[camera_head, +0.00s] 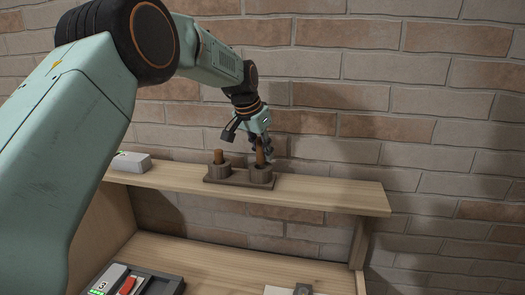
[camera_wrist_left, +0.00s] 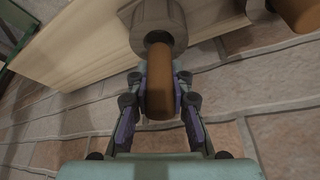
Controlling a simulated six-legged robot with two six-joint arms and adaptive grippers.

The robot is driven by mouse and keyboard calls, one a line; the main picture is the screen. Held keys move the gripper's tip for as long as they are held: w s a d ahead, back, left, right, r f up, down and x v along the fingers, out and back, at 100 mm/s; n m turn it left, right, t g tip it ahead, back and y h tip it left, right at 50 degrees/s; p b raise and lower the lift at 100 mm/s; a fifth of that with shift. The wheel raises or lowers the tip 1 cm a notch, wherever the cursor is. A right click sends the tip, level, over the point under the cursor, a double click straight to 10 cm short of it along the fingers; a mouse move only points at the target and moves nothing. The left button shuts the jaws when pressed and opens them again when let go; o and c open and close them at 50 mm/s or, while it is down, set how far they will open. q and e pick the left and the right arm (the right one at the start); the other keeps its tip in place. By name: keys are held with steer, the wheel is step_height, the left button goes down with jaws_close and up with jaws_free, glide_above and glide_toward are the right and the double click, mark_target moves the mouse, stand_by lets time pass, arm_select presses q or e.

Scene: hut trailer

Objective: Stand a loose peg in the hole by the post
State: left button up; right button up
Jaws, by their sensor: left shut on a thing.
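A dark brown base (camera_head: 238,181) with two round sockets sits on the wooden shelf. A brown post (camera_head: 219,157) stands upright in its left socket (camera_head: 219,170); it also shows at the top right of the left wrist view (camera_wrist_left: 300,12). My left gripper (camera_head: 263,153) is above the right socket (camera_head: 261,175), shut on a brown peg (camera_head: 260,152). In the left wrist view the peg (camera_wrist_left: 159,85) is between the fingers (camera_wrist_left: 159,98), its far end at the dark hole of the socket (camera_wrist_left: 150,20). How deep it sits is hidden. My right gripper is out of view.
A small grey block (camera_head: 132,162) lies on the shelf (camera_head: 330,196) to the left. The shelf is clear right of the base. A brick wall (camera_head: 430,130) stands close behind. Below, a dark tray (camera_head: 160,284) with a red item sits on a lower wooden surface (camera_head: 235,265).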

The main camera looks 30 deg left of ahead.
arm_select(q)
steer(key=shift+s+r, duration=0.1)
stand_by(0.5)
steer(key=shift+f, duration=0.65)
steer(key=shift+f, duration=0.3)
steer(key=shift+r, duration=0.15)
steer(key=shift+r, duration=0.9)
steer(key=shift+f, duration=0.15)
